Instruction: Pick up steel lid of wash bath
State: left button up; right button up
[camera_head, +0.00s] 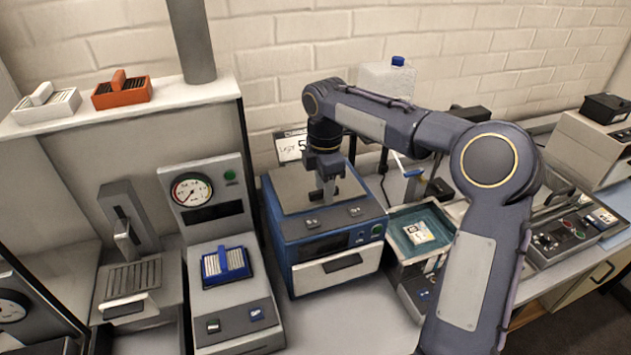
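The wash bath appears to be the blue box-shaped unit (337,249) with a pale front panel and a black handle, standing on the bench in the middle of the head view. A flat steel lid (289,189) covers its top. My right gripper (328,196) points down over the middle of the lid, with its fingertips at or just above the lid's surface. The fingers are small and dark here, and they hide any knob or handle between them. I cannot tell whether they grip anything. My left gripper is not in view.
Left of the bath stands a grey unit with a gauge (192,190) and a blue slotted rack (226,264). To the right is a teal-lined open tray (421,232). An orange rack (122,91) and a white rack (47,104) sit on the upper shelf. Some bare bench shows in front.

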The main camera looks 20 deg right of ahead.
grip_shut()
jog(key=shift+r, duration=0.1)
dwell(0.4)
